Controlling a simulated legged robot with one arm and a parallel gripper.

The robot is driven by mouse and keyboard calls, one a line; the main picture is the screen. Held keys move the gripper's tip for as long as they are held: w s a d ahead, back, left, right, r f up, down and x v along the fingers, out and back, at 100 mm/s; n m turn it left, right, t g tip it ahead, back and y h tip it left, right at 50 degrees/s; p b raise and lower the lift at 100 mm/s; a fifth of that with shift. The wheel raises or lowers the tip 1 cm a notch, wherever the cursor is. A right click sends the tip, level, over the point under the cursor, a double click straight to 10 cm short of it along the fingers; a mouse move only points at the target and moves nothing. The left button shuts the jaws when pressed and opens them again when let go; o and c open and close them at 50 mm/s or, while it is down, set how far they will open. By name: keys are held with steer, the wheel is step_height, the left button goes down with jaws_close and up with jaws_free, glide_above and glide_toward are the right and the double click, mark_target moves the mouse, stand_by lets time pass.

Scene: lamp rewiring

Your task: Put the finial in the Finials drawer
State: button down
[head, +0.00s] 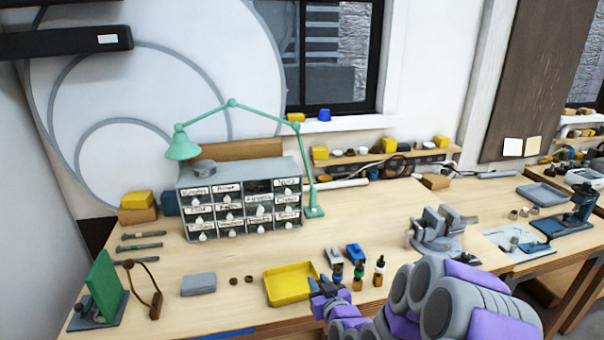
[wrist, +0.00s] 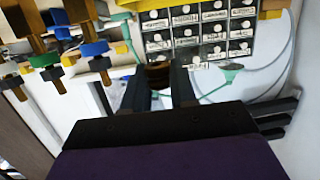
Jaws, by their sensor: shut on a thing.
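My gripper (head: 325,290) is low over the bench at the right edge of the yellow tray. In the wrist view its two dark fingers (wrist: 160,88) are shut on a small round brown piece, the finial (wrist: 157,72). In the head view the finial cannot be made out. The grey drawer cabinet (head: 183,193) stands at the back of the bench, with several labelled small drawers. It also shows beyond the fingers in the wrist view (wrist: 227,60). The labels are too blurred to say which one reads Finials. One top-row slot (head: 258,186) looks darker than the others.
The yellow tray (head: 270,290) lies left of my gripper. A green lamp (head: 183,146) arches over the cabinet. A vise (head: 437,228) is to the right. Bench before the cabinet is mostly clear.

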steer(key=w+d+r+m+t+h, duration=0.1)
steer(key=d+m+h, duration=0.1)
steer(key=d, duration=0.3)
steer(key=w+d+r+m+h, duration=0.1)
steer(key=d+r+m+h, duration=0.15)
steer(key=d, duration=0.25)
steer(key=s+a+f+n+g+y, duration=0.2)
steer(key=s+a+n+y, duration=0.2)
steer(key=a, duration=0.5)
steer(key=s+a+f+n+g+y, duration=0.3)
steer(key=s+a, duration=0.3)
steer(key=a, duration=0.3)
steer(key=s+a+f+n+g+y, duration=0.2)
steer(key=s+a+n+y, duration=0.3)
steer(key=a, duration=0.4)
steer(key=shift+s+f+g+y, duration=0.25)
steer(key=shift+f+g+y, duration=0.15)
steer(key=shift+f+y, duration=0.15)
steer(key=b, duration=0.3)
glide_above(224, 312)
steer(key=shift+s+d+f, duration=0.15)
steer(key=shift+s+f, duration=0.1)
steer(key=shift+f, duration=0.5)
step_height(224, 312, down, 3)
steer(key=shift+w+f+b, duration=0.15)
steer(key=shift+b, duration=0.45)
